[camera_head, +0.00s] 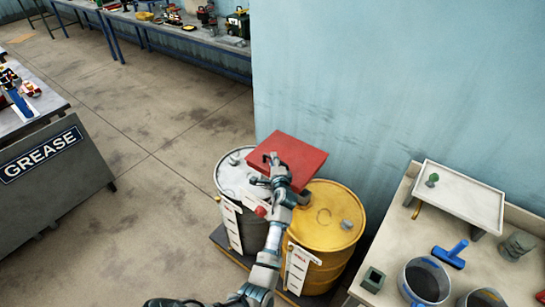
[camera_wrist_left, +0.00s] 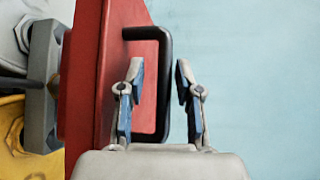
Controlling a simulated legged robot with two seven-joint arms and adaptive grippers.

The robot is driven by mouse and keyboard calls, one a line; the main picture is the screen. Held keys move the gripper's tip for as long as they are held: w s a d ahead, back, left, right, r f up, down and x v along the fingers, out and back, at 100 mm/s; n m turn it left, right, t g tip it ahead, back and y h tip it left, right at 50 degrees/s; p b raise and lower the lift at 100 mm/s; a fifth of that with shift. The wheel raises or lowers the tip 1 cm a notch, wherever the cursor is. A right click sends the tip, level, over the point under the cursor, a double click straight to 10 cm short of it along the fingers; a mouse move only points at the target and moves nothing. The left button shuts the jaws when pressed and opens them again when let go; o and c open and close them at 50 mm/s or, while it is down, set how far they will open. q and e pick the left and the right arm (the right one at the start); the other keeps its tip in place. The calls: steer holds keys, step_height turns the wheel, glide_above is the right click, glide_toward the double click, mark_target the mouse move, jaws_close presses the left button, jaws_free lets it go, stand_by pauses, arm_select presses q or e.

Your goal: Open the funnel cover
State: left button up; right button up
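The red square funnel cover (camera_head: 303,156) sits above two drums against the wall, and its red face (camera_wrist_left: 85,75) also fills the left of the left wrist view. A black bar handle (camera_wrist_left: 165,85) stands out from the cover. My left gripper (camera_head: 273,163) is at the cover's near left side. In the left wrist view its two blue-padded fingers (camera_wrist_left: 160,97) are apart, with the handle's outer bar between them and a gap visible to the right finger. The funnel under the cover is mostly hidden. My right gripper is not in view.
A white-grey drum (camera_head: 235,170) and a yellow drum (camera_head: 335,205) stand close together below the cover. A workbench with a white tray (camera_head: 462,195) and dark pots is at the right. A grey GREASE board (camera_head: 50,170) stands left. Open floor lies between.

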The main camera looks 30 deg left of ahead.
arm_select(q)
steer(key=shift+x, duration=1.1)
steer(key=shift+w+d, duration=0.1)
steer(key=shift+w, duration=0.35)
steer(key=shift+w+d+r, duration=0.1)
steer(key=shift+w+d, duration=0.05)
steer(key=shift+d, duration=0.05)
steer(key=shift+a, duration=0.1)
steer(key=shift+a, duration=0.4)
jaws_close()
steer(key=shift+f, duration=0.2)
